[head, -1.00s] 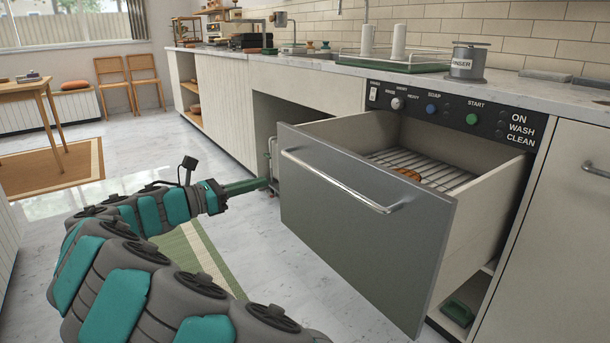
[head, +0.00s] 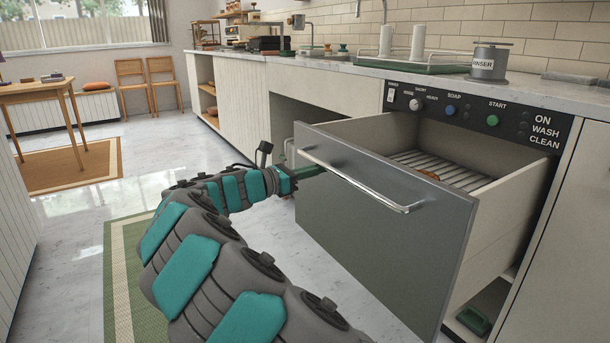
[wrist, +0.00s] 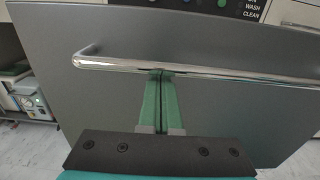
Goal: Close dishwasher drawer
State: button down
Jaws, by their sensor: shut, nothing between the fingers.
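The dishwasher drawer (head: 385,225) is pulled out under the counter, with a grey front and a chrome bar handle (head: 360,182). A wire rack (head: 440,170) with a small orange-brown item shows inside it. My gripper (head: 318,170) is at the left part of the drawer front, close to the handle's left end. In the wrist view its green fingers (wrist: 160,78) are together and empty, with their tips at or just under the handle bar (wrist: 190,68). I cannot tell whether they touch the bar or the front.
The control panel (head: 470,115) with ON, WASH and CLEAN labels is above the drawer. An open cupboard bay (head: 285,112) lies left of it. A green striped rug (head: 125,280) is on the floor at left. A small green item (head: 474,320) sits under the drawer.

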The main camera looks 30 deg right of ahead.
jog(key=shift+d, duration=0.25)
jog(key=shift+d+r+p, duration=0.15)
jog(key=shift+d+p, duration=0.3)
jog(key=shift+d, duration=0.1)
jog(key=w+d+p, duration=0.1)
jog(key=d+p, duration=0.2)
jog(key=d, duration=0.8)
jog(key=w+d+p, duration=0.1)
jog(key=d+p, duration=0.3)
jog(key=d, duration=0.8)
jog(key=d+p, duration=0.4)
jog(key=d, duration=0.7)
jog(key=shift+w+d, duration=0.25)
jog(key=shift+w, duration=0.15)
jog(key=shift+d, duration=0.5)
jog(key=a, duration=0.5)
jog(key=a+b, duration=0.1)
jog(key=a, duration=0.8)
jog(key=shift+s+a+b, duration=0.25)
jog(key=shift+a+b, duration=0.05)
